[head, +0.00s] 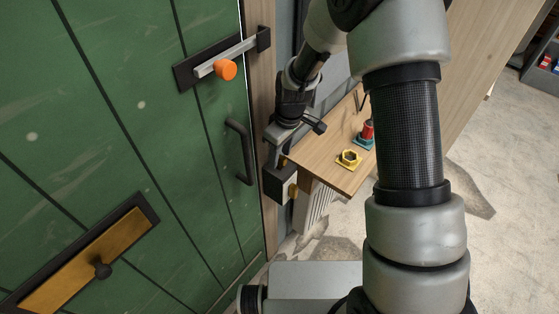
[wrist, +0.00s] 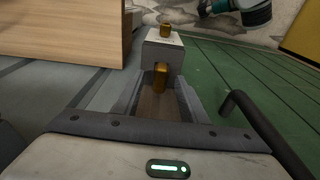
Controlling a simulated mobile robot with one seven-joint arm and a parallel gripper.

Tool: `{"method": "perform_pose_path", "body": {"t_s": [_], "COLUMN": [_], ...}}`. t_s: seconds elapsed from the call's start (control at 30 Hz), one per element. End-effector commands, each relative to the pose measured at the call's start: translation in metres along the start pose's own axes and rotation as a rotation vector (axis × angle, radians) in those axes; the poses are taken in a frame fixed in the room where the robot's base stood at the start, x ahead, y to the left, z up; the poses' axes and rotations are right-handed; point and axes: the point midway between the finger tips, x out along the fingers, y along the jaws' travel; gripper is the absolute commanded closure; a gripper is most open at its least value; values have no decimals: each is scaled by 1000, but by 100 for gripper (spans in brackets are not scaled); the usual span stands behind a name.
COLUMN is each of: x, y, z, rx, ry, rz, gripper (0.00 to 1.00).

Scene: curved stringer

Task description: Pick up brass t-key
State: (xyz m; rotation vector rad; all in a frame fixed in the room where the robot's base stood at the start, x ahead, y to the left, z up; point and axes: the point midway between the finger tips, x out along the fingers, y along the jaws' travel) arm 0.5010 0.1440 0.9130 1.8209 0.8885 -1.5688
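A brass piece, likely the t-key (wrist: 160,78), stands on the side of a small box (wrist: 162,48) that faces my gripper. Its T shape cannot be made out. In the head view it shows as a small brass spot (head: 283,163) at the top of the dark box (head: 276,186), partly hidden by my gripper. My gripper (wrist: 158,100) is open and points down at the box, its fingers apart on either side of the brass piece, with gaps showing. A second brass knob (head: 292,190) sits on another face of the box; it also shows in the wrist view (wrist: 165,30).
The green door (head: 130,130) is close at left, with a dark handle (head: 240,152) and a bar with an orange knob (head: 226,70). A wooden table (head: 345,182) at right carries a yellow part (head: 349,159) and a red part (head: 367,131).

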Motion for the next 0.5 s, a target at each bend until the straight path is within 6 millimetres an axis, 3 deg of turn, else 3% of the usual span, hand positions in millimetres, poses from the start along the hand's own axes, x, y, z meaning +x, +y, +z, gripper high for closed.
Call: {"method": "perform_pose_path", "body": {"t_s": [0.13, 0.37, 0.5], "x": [15, 17, 17], "y": [0, 0, 0], "z": [0, 0, 0], "rx": [-1, -1, -1], "ry": [0, 0, 0], "rz": [0, 1, 1], "gripper": [61, 61, 80]}}
